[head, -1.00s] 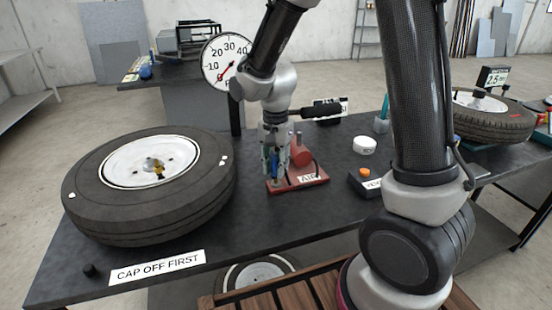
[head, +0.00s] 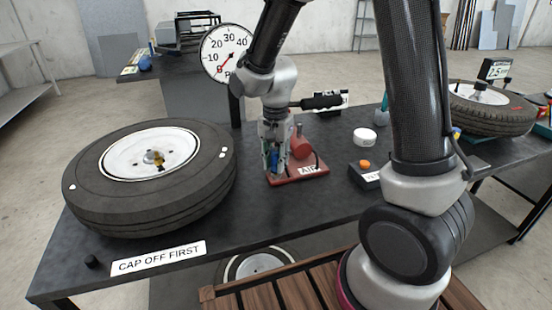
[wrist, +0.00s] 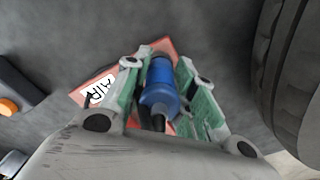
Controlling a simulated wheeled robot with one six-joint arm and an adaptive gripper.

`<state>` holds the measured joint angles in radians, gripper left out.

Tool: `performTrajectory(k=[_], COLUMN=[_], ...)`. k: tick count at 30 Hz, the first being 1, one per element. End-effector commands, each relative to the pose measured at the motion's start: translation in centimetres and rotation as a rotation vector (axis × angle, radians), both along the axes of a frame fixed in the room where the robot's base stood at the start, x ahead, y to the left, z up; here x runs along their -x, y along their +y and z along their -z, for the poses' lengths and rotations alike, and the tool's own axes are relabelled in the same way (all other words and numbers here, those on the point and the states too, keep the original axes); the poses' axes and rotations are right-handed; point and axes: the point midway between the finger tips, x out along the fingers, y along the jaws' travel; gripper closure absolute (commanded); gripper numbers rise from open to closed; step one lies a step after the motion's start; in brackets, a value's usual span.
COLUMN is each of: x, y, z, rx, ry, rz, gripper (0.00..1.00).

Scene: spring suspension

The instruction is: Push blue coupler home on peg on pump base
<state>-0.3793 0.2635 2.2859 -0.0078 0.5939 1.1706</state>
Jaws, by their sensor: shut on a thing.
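The blue coupler (wrist: 160,85) stands between the fingers of my gripper (wrist: 160,90) in the wrist view, and my gripper is shut on it. In the head view my gripper (head: 274,160) points down at the left part of the red pump base (head: 312,168), which carries an AIR label. A bit of the blue coupler (head: 275,158) shows between the fingers there. The red pump base also shows under the coupler in the wrist view (wrist: 82,93). The peg is hidden behind the coupler and fingers, so I cannot tell how far the coupler sits on it.
A large tyre (head: 200,195) lies to the left of my gripper. A black box with an orange button (head: 366,164) and a white round puck (head: 365,136) are to the right. A pressure dial (head: 226,52) stands behind. Bare table lies in front of the pump base.

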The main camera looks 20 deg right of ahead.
Motion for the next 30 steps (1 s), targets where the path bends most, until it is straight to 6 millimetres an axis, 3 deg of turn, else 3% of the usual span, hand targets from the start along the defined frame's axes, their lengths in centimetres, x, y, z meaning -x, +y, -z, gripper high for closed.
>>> performTrajectory(k=[19, 20, 23, 30], x=[0.0, 0.0, 0.0, 0.0], y=[0.0, 0.0, 0.0, 0.0], z=[1.6, 1.5, 1.5, 1.5], rx=[0.001, 0.0, 0.0, 0.001], ry=[0.001, 0.0, 0.0, 0.001], rz=[0.0, 0.0, 0.0, 0.0], gripper=[1.0, 0.69, 0.5, 0.49])
